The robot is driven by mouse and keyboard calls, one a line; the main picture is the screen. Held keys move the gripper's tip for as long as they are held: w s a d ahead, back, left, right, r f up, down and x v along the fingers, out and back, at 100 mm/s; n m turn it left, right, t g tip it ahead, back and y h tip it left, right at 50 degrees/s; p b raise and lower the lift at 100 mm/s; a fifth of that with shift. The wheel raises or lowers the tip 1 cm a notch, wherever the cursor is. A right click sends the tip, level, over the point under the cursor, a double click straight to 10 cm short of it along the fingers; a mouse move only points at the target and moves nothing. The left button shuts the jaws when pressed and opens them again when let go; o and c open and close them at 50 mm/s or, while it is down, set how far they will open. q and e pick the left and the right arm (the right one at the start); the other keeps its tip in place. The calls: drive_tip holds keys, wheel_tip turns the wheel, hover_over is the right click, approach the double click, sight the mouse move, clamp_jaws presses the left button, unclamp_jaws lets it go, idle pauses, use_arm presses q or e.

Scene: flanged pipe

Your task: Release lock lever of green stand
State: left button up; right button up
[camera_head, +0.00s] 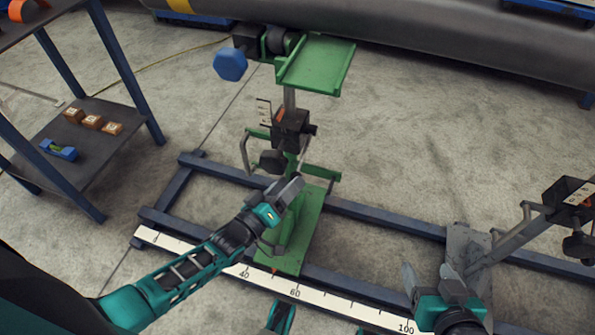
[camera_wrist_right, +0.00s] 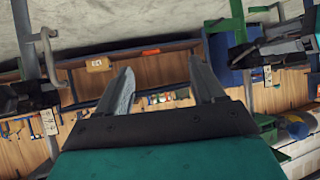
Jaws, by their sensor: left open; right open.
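The green stand (camera_head: 290,250) stands on the blue rail frame in the middle of the head view. Its green top plate (camera_head: 318,65) is near the large grey pipe. A dark clamp block (camera_head: 292,128) sits partway up its post, with a dark knob (camera_head: 272,161) below it. I cannot tell for certain which part is the lock lever. My left gripper (camera_head: 288,190) is open in front of the post's lower part, just below the dark knob; contact cannot be told. My right gripper (camera_head: 425,282) is open by the grey stand, and its two empty fingers show in the right wrist view (camera_wrist_right: 160,85).
A grey stand (camera_head: 465,245) with a dark clamp (camera_head: 570,195) is at the right. A white scale (camera_head: 320,298) runs along the rail frame's (camera_head: 390,222) near side. A blue shelf (camera_head: 95,150) with small boxes stands left. The grey pipe (camera_head: 430,40) crosses the back.

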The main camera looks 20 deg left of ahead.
use_arm(q)
drive_tip(key=p+v, duration=0.1)
drive_tip(key=v, duration=0.6)
drive_tip(key=shift+s, duration=0.3)
